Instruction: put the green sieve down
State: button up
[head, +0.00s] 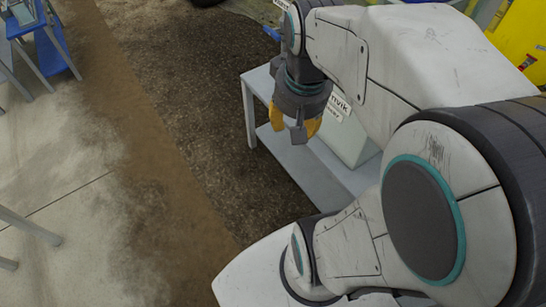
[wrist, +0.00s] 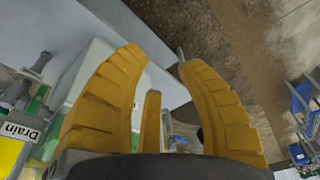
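My gripper (head: 296,127) has yellow fingers and hangs over the near-left part of a pale grey stand in the head view. In the wrist view my gripper (wrist: 161,60) has its fingertips apart, with no object held between them. I cannot make out a green sieve in either view. Small green patches show at the left of the wrist view, too cut off and partly hidden by a finger to identify.
The grey stand (head: 262,82) has a lower shelf (head: 290,158). A pale box with a label (head: 340,104) is partly hidden behind my arm. A sign reading "Drain" (wrist: 19,131) is at left in the wrist view. Blue-and-grey furniture (head: 55,48) stands far left; the floor between is clear.

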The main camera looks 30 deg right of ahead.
jog(key=s+a+f+n+t, duration=0.1)
jog(key=s+a+f+n, duration=0.1)
jog(key=s+a+n, duration=0.2)
jog(key=a, duration=0.3)
jog(key=shift+s+a+y, duration=0.15)
jog(key=shift+a+y, duration=0.1)
jog(key=shift+y, duration=0.15)
jog(key=shift+r, duration=0.1)
